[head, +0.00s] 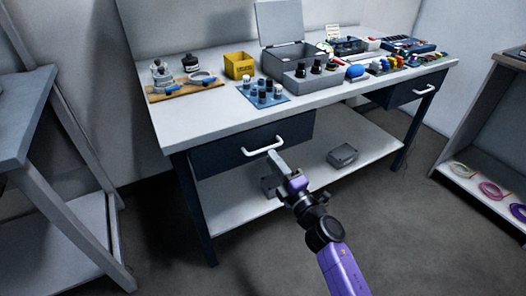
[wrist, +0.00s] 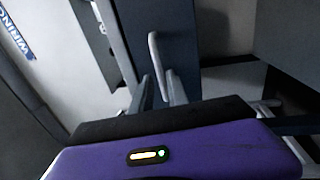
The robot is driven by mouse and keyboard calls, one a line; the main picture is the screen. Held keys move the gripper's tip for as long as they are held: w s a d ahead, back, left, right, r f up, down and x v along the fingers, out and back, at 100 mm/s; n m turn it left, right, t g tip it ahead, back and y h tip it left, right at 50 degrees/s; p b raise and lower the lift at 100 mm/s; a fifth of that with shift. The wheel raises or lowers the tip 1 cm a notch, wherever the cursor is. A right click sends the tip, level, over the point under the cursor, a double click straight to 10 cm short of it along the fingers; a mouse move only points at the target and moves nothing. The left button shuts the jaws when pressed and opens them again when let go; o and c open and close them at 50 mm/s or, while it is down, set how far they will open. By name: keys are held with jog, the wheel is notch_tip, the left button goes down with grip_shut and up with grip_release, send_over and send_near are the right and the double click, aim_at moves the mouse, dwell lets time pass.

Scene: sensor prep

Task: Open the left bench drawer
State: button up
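The left bench drawer (head: 222,153) has a dark navy front under the tabletop and looks closed. Its pale bar handle (head: 263,146) is on the front. In the wrist view the drawer front (wrist: 178,40) fills the upper middle, turned on its side, with the handle (wrist: 156,58) running down toward my fingers. My gripper (head: 277,163) is just in front of and slightly below the handle in the head view. In the wrist view my gripper (wrist: 160,92) has its two fingers apart, with the handle's lower part lined up between them. I cannot tell whether they touch it.
The grey bench top (head: 190,125) carries a wooden board, a yellow bin (head: 239,65), vials and a grey case. A right drawer (head: 405,92) also looks closed. A lower shelf (head: 235,196) holds grey boxes. Other tables stand left and right. Floor in front is clear.

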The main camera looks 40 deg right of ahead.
aim_at(266, 148)
jog(key=shift+x, duration=2.6)
grip_shut()
